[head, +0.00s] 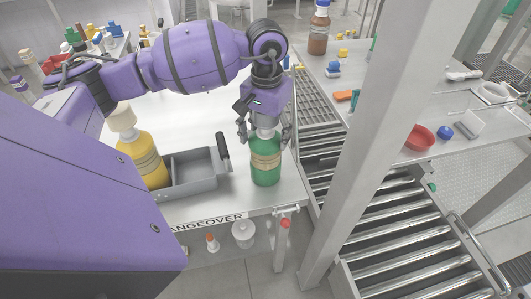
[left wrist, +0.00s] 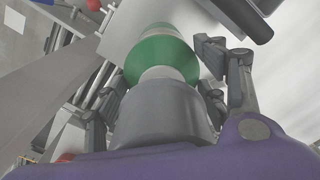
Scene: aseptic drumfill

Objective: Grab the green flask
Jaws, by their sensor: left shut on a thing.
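The green flask (head: 265,170) stands upright near the front right corner of the white changeover table. It has a pale label band and a light neck. My left gripper (head: 265,134) comes down from above and is shut on the flask's neck, one finger on each side. My right gripper is in neither view.
A grey tray (head: 190,184) with a dark handle is left of the flask, with a yellow bottle (head: 143,160) beside it. A steel post (head: 355,150) and a roller conveyor (head: 400,220) lie to the right. The table behind the tray is bare.

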